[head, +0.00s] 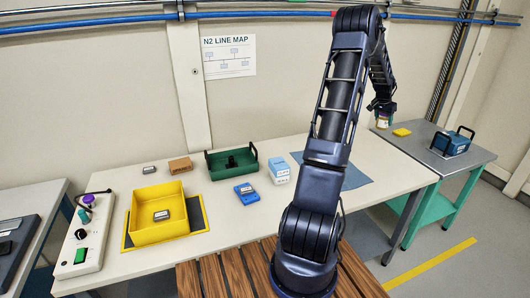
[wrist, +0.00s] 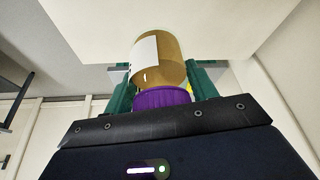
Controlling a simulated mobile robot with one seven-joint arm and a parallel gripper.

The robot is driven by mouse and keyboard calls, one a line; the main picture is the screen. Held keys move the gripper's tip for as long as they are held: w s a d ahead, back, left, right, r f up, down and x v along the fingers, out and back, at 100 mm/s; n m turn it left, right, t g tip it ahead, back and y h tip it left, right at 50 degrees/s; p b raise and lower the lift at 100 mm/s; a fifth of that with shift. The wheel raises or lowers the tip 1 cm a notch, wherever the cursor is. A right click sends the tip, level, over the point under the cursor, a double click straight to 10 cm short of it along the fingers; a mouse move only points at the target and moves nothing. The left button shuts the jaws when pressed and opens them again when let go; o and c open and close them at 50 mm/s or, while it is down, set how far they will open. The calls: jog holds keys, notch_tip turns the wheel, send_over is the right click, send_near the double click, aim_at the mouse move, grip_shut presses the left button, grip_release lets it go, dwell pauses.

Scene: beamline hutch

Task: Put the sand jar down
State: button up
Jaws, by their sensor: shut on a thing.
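The sand jar (wrist: 160,62) has a sand-brown body, a pale label and a purple lid (wrist: 162,98). In the wrist view it sits between the green fingers of my gripper (wrist: 161,82), which is shut on it, with the lid toward the palm. In the head view my gripper (head: 382,106) hangs at the far right end of my arm, and the jar (head: 382,122) shows small below it. The jar appears over the left end of the grey side table (head: 425,150). I cannot tell whether its base touches the surface.
On the side table are a yellow block (head: 402,132) and a blue case with handles (head: 452,142). The white table (head: 300,225) holds a yellow bin (head: 160,234), a green tray (head: 232,174), a blue device (head: 246,193), a blue-white box (head: 280,172) and a blue mat (head: 352,177).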

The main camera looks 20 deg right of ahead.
jog(key=w+a+n+t+y, duration=0.1)
jog(key=w+a+n, duration=0.3)
jog(key=w+a, duration=0.65)
jog(key=w+a+n+t+y, duration=0.1)
jog(key=w+a+n, duration=0.2)
jog(key=w+a, duration=0.75)
jog(key=w+a+n+t+y, duration=0.1)
jog(key=w+a+n, duration=0.35)
jog(key=a, duration=1.05)
jog(key=w+a+n+y, duration=0.1)
jog(key=w+a+n, duration=0.1)
jog(key=a, duration=0.6)
jog(key=w+a+n, duration=0.2)
jog(key=a, duration=0.7)
jog(key=shift+m, duration=0.25)
notch_tip(320, 180, down, 19)
jog(key=shift+w+d+r, duration=0.1)
jog(key=o, duration=1)
jog(key=shift+f, duration=0.2)
jog(key=shift+o, duration=1.1)
